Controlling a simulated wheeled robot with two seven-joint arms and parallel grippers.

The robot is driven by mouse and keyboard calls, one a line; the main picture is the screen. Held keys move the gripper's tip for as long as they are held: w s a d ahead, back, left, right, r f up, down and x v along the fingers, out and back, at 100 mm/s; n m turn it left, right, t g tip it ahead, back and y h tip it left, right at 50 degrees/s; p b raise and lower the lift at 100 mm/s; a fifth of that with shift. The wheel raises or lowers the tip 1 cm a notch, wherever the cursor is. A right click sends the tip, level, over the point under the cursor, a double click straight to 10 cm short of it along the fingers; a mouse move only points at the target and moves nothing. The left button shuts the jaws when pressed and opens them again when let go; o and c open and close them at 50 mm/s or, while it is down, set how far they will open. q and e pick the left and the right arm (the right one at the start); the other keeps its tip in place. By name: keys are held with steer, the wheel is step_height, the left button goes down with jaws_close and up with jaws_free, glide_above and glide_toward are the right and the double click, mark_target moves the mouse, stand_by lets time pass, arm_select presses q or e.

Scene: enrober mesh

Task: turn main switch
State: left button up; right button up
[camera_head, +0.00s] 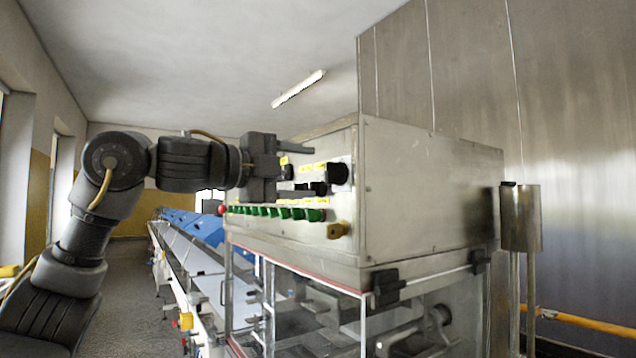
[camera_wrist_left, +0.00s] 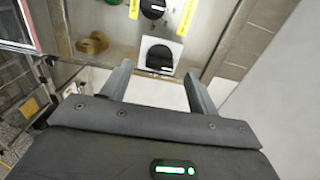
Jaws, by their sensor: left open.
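The control panel (camera_head: 345,150) has a large black rotary knob (camera_head: 338,174) near its closest edge, apparently the main switch. In the left wrist view this knob (camera_wrist_left: 160,57) sits on a pale square plate, just beyond the fingertips. My left gripper (camera_head: 310,171) is open and empty, its two fingers pointing at the panel, one above the other in the head view. In the left wrist view the fingers (camera_wrist_left: 157,70) spread to either side below the knob, with nothing between them. I cannot tell whether they touch the panel. My right gripper is out of view.
A brass-coloured knob (camera_head: 338,230) sits below the black one, and a row of green buttons (camera_head: 275,212) runs along the panel's lower edge. Smaller black knobs (camera_head: 318,188) are close to the fingers. A conveyor (camera_head: 190,255) stretches away behind.

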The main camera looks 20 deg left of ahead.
arm_select(q)
steer(key=b+v, duration=0.1)
steer(key=v, duration=0.5)
stand_by(0.4)
